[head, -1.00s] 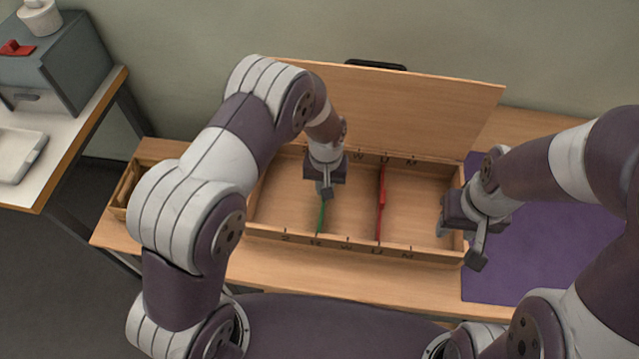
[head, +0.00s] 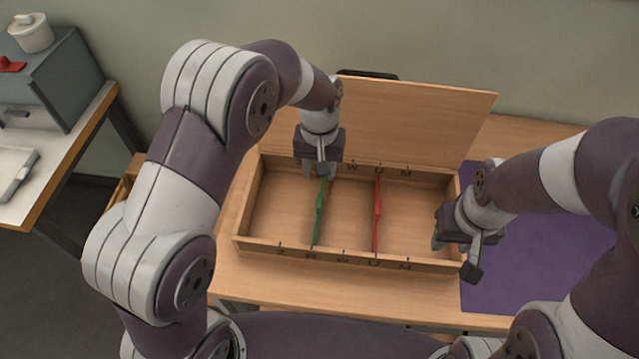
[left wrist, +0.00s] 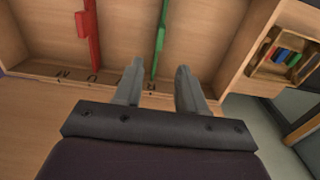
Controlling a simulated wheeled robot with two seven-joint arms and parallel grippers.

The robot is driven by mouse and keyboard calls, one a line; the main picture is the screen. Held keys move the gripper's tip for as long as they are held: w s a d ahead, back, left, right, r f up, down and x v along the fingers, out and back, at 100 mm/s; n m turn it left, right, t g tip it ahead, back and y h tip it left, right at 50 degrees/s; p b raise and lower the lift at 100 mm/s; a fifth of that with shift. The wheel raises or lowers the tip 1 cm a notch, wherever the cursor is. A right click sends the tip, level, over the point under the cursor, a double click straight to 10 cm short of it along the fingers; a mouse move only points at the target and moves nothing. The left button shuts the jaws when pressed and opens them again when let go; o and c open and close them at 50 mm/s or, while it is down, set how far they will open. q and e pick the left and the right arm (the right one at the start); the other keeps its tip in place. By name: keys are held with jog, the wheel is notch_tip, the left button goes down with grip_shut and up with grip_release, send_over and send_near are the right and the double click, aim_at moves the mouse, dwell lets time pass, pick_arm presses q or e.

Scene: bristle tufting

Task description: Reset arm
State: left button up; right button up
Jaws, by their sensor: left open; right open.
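My left gripper (head: 319,174) is open and empty above the back of the wooden box (head: 270,254), near the far end of the green divider. Its open fingers (left wrist: 156,88) also show in the left wrist view, with the green divider (left wrist: 161,38) beyond and between them. My right gripper (head: 451,246) is open at the right end of the box; whether it touches the wall I cannot tell. The green divider (head: 319,212) and the red divider (head: 377,214) stand across the box. The red divider also shows in the left wrist view (left wrist: 90,35).
The box's lid (head: 410,115) stands open at the back. A purple mat (head: 545,255) lies right of the box. A small wooden bin (left wrist: 262,82) holds several coloured pieces. A side table at left carries a grey machine (head: 60,75) and a white tray (head: 15,170).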

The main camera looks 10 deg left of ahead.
pick_arm(q)
jog(key=shift+r, duration=0.45)
jog(key=s+a+r+t, duration=0.1)
jog(key=s+a+r, duration=0.2)
jog(key=s+a, duration=0.8)
jog(key=s, duration=0.4)
jog(key=shift+s+a+r, duration=0.2)
jog(key=shift+s, duration=0.1)
jog(key=shift+s, duration=0.1)
jog(key=shift+f, duration=0.1)
